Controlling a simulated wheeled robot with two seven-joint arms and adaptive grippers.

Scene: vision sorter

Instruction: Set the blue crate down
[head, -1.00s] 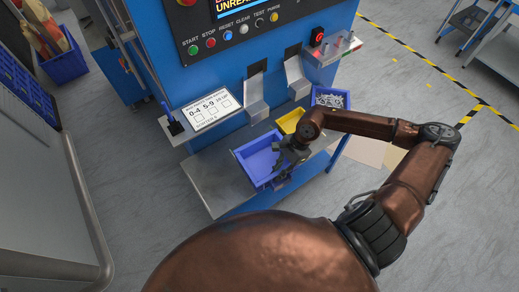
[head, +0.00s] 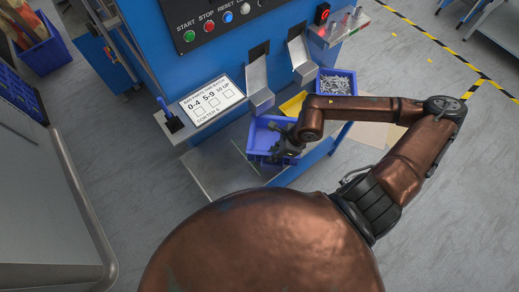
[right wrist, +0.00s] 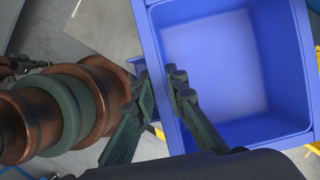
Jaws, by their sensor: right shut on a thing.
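The blue crate (head: 262,136) is empty and held near the lower shelf (head: 219,172) of the blue machine, below the metal chutes. My right gripper (head: 286,151) is shut on the crate's near right wall. In the right wrist view the crate (right wrist: 230,50) fills the upper right, and the gripper's fingers (right wrist: 161,78) pinch its side wall, one on each side. I cannot tell whether the crate's underside touches the shelf.
A yellow bin (head: 293,104) stands just right of the crate, and a blue bin of metal parts (head: 335,85) beyond it. Metal chutes (head: 260,98) hang close above. A label panel (head: 211,103) sits to the left. The shelf's left part is clear.

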